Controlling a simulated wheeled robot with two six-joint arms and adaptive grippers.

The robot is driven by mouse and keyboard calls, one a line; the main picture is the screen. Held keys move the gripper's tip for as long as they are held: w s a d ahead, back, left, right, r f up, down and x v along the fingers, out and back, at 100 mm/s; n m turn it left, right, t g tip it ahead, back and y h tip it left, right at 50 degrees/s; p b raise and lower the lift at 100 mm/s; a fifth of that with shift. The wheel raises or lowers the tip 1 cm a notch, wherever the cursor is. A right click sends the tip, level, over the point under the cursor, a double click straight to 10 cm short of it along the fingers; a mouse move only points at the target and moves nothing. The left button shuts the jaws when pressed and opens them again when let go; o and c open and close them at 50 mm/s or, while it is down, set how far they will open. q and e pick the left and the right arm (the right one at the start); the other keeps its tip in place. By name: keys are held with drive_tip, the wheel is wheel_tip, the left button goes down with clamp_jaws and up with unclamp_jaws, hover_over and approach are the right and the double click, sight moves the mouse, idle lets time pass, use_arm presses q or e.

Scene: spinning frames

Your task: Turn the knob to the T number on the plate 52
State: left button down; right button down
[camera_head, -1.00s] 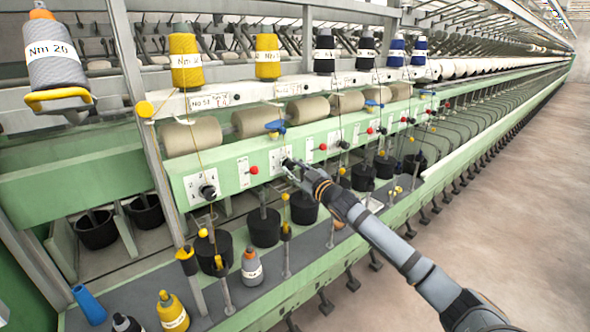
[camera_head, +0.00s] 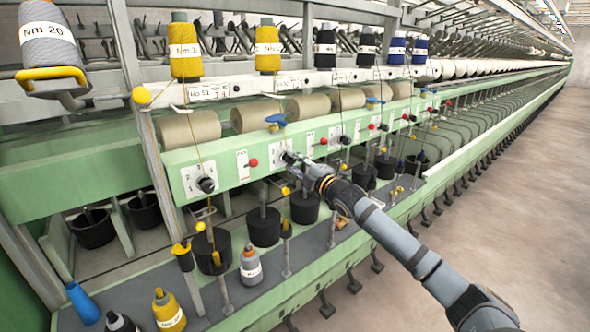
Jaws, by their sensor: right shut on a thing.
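The green front rail carries white dial panels with black knobs. My right gripper (camera_head: 290,160) is at the second dial panel (camera_head: 276,164) from the left and is shut on its knob, which the fingers mostly hide. The knob's pointing direction cannot be made out. A number plate (camera_head: 289,84) sits on the rail above this panel, but its print is too small to read surely. The first plate (camera_head: 209,91), to its left, seems to read No 51. The first knob (camera_head: 206,184) stands free on its own panel. My left gripper is not in view.
Red buttons (camera_head: 253,162) and a blue lever (camera_head: 276,121) stick out close to the gripper. Yarn cones (camera_head: 268,48) stand above, and black cans (camera_head: 263,228) and posts stand below. The aisle floor (camera_head: 500,200) at right is clear.

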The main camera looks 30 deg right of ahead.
drive_tip(key=n+b, duration=0.3)
drive_tip(key=n, duration=0.2)
drive_tip(key=shift+d+y, duration=0.1)
drive_tip(key=shift+y, duration=0.2)
drive_tip(key=n+b, duration=0.2)
drive_tip(key=n, duration=0.3)
drive_tip(key=shift+d+r+y+b, duration=0.1)
drive_tip(key=shift+y+b, duration=0.2)
drive_tip(key=shift+y, duration=0.1)
drive_tip(key=n+b, duration=0.1)
drive_tip(key=n, duration=0.2)
drive_tip(key=shift+n, duration=0.4)
drive_tip(key=n+b, duration=0.1)
drive_tip(key=n, duration=0.3)
drive_tip(key=shift+d+r+g, duration=0.1)
drive_tip(key=shift+r+g, duration=0.05)
drive_tip(key=shift+g, duration=0.25)
drive_tip(key=shift+n+b, duration=0.3)
drive_tip(key=shift+n, duration=0.1)
drive_tip(key=c, duration=1.4)
unclamp_jaws()
drive_tip(key=o, duration=0.4)
drive_tip(key=shift+w+f, duration=0.15)
drive_tip(key=shift+f, duration=0.05)
